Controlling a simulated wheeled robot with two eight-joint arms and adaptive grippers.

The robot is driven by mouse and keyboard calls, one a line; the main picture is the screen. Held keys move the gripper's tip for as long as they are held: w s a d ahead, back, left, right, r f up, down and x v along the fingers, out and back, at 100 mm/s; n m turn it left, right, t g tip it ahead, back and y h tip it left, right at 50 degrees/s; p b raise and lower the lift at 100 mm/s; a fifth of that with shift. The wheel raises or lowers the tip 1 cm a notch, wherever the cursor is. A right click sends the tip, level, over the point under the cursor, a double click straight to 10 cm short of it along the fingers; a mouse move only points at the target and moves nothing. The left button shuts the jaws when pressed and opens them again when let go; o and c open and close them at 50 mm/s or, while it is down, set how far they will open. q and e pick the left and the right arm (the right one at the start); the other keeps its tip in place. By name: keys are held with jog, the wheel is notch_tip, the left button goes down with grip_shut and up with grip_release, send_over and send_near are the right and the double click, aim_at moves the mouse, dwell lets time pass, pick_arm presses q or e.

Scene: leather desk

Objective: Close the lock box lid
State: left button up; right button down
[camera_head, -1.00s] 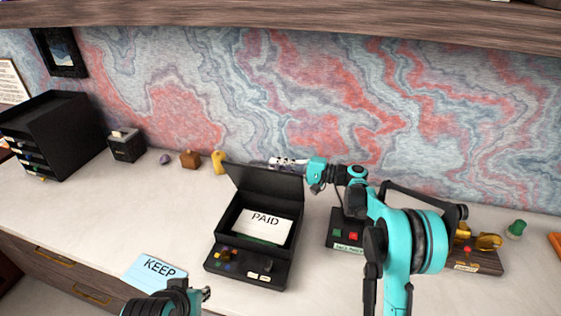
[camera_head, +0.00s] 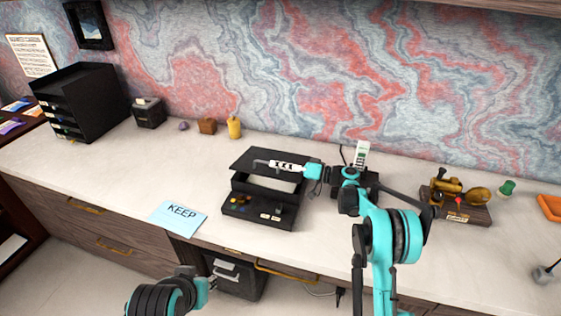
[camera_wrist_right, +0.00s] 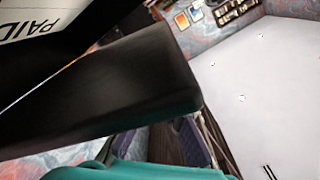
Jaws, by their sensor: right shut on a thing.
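The black lock box (camera_head: 258,212) stands on the desk, with its lid (camera_head: 247,157) tilted well down over the compartment but still apart from the front rim. A pale strip of the card (camera_head: 270,183) shows beneath the lid. My right gripper (camera_head: 272,164) lies across the lid and is shut on it; its fingers are small here. In the right wrist view the dark lid (camera_wrist_right: 120,85) fills the left side, with the PAID card (camera_wrist_right: 35,22) in the corner. My left gripper (camera_head: 211,281) hangs low in front of the desk; its jaw opening is unclear.
A blue KEEP card (camera_head: 178,218) lies left of the box. A black drawer organizer (camera_head: 85,100) and small objects line the back left. A card terminal (camera_head: 360,160) stands behind my right arm, and a wooden stand (camera_head: 462,212) is at right. The desk left of the box is mostly clear.

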aim_at(280, 177)
jog(key=shift+s+a+f+n+b, duration=0.1)
jog(key=shift+s+f+n+b, duration=0.15)
jog(key=shift+f, duration=0.3)
jog(key=shift+s+a+f+n+b, duration=0.15)
jog(key=shift+f+n, duration=0.2)
jog(key=shift+f, duration=0.2)
jog(key=shift+s+f, duration=0.15)
jog(key=shift+f, duration=0.4)
jog(key=shift+s+f, duration=0.15)
jog(key=shift+f, duration=0.35)
jog(key=shift+f, duration=0.1)
jog(key=c, duration=1.6)
grip_release()
jog(key=shift+d, duration=0.1)
jog(key=shift+d, duration=0.3)
jog(key=v, duration=1.1)
jog(key=shift+s+d, duration=0.1)
jog(key=shift+s, duration=0.05)
